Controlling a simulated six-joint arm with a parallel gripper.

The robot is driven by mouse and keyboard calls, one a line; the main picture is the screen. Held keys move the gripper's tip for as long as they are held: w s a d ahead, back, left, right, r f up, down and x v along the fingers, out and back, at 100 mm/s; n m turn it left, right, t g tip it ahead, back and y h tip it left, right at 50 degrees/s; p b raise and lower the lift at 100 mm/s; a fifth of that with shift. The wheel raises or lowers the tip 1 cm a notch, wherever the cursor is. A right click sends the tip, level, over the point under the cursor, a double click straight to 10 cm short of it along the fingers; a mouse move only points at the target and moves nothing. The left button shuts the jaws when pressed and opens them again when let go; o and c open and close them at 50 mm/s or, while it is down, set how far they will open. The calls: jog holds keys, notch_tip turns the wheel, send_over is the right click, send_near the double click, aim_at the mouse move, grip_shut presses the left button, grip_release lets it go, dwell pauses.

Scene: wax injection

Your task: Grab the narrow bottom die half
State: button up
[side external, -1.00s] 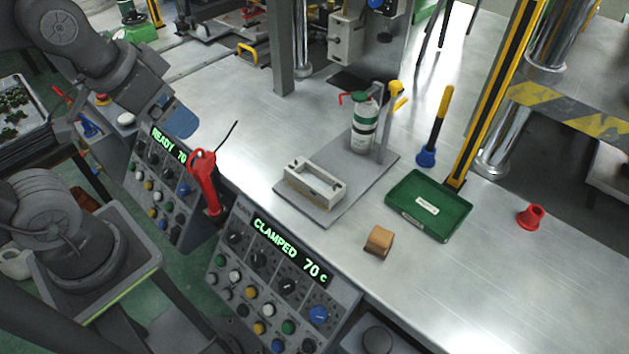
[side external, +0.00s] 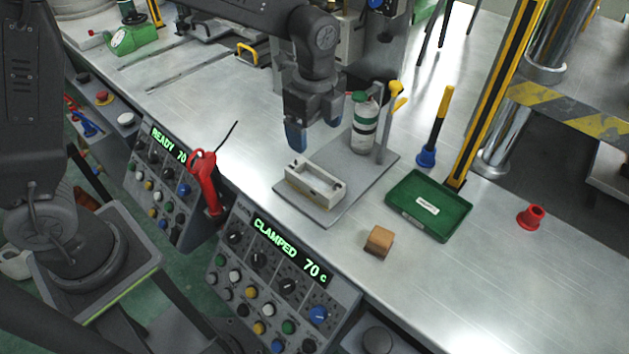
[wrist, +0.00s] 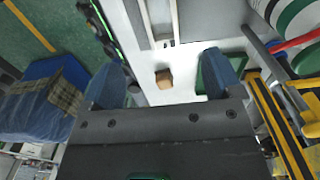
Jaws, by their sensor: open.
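The die half (side external: 333,198) is a pale beige, narrow block with a long hollow. It lies flat on a grey plate (side external: 318,217) on the bench. In the wrist view, the pale walls of the die half (wrist: 140,22) show at the top, cut off by the frame edge. My gripper (side external: 315,125) hangs above and slightly behind the die half, with blue fingertips pointing down. My gripper also shows in the wrist view (wrist: 162,60), with its fingers wide apart and nothing between them. It does not touch the die half.
A white and green bottle (side external: 362,135) stands on the plate's back part beside a metal post (side external: 382,130), close to my gripper. A wooden block (side external: 379,241) and a green tray (side external: 455,226) are to the right. A red-handled tool (side external: 204,180) is at left.

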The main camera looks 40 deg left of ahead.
aim_at(315, 180)
notch_tip(315, 180, down, 14)
jog(key=shift+r, duration=0.25)
dwell(0.3)
jog(key=shift+f, duration=0.25)
dwell(0.5)
jog(key=shift+c, duration=0.3)
jog(key=c, duration=1.2)
